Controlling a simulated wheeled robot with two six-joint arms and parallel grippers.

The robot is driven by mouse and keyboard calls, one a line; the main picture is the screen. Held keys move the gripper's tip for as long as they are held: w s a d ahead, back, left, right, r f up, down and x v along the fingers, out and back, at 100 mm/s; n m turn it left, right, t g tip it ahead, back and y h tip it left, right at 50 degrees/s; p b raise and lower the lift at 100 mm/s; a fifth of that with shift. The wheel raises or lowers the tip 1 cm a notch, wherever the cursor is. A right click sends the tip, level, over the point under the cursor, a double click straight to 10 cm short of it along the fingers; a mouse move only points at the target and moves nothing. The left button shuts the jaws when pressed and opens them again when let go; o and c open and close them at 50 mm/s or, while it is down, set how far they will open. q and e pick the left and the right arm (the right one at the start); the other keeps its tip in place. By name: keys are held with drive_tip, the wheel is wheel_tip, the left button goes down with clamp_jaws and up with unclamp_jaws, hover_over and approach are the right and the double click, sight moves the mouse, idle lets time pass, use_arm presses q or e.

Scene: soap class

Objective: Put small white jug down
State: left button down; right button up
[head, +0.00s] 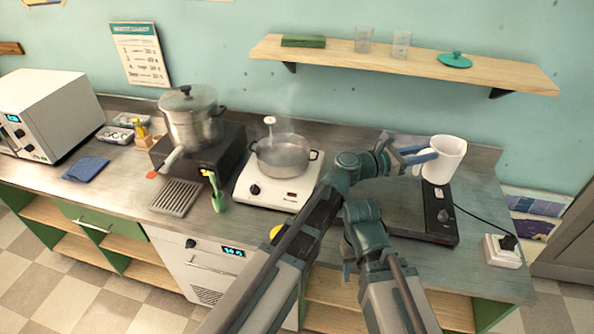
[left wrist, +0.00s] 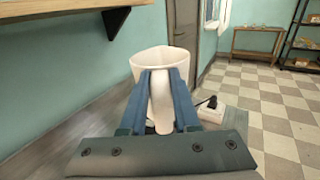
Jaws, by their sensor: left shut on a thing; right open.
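The small white jug (head: 446,160) is upright at the right of the counter, over the back end of a flat black device (head: 440,218). I cannot tell whether its base touches anything. My left gripper (head: 422,156) is shut on its handle; in the left wrist view the blue fingers clasp the handle, with the jug (left wrist: 150,62) beyond them. My right gripper (head: 346,271) is low at the counter's front edge, mostly hidden by its own arm, open and apart from the jug.
A steaming pot (head: 283,158) stands on a white hotplate (head: 270,194) left of my arms. A wall shelf (head: 400,66) hangs above. A white power socket block (head: 502,251) with a black plug and cable lies right of the black device. Bare counter (head: 482,190) shows at the right.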

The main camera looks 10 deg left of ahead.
use_arm(q)
wheel_tip(320, 180, down, 14)
drive_tip(key=d+b, duration=0.2)
drive_tip(key=b, duration=1)
drive_tip(key=w+a+r+n+t+y+p, duration=0.25)
drive_tip(key=w+a+t, duration=0.2)
drive_tip(key=a, duration=0.65)
drive_tip(key=w+a+r+n+t+y+p, duration=0.2)
drive_tip(key=w+a+r+n+t+y, duration=0.3)
drive_tip(key=a, duration=0.6)
drive_tip(key=w+a+r+n+y+p, duration=0.15)
drive_tip(key=a+y, duration=0.25)
drive_tip(key=a, duration=0.7)
drive_tip(key=w+a+n+y+p, duration=0.1)
drive_tip(key=a+n+y+p, duration=0.15)
drive_tip(key=a, duration=0.85)
drive_tip(key=shift+y, duration=0.4)
wheel_tip(320, 180, down, 11)
drive_tip(key=b, duration=1)
drive_tip(key=shift+w+d+r, duration=0.1)
drive_tip(key=shift+r, duration=0.2)
use_arm(e)
wheel_tip(320, 180, down, 15)
drive_tip(key=d, duration=0.1)
drive_tip(key=shift+d+f, duration=0.15)
drive_tip(key=shift+f, duration=0.1)
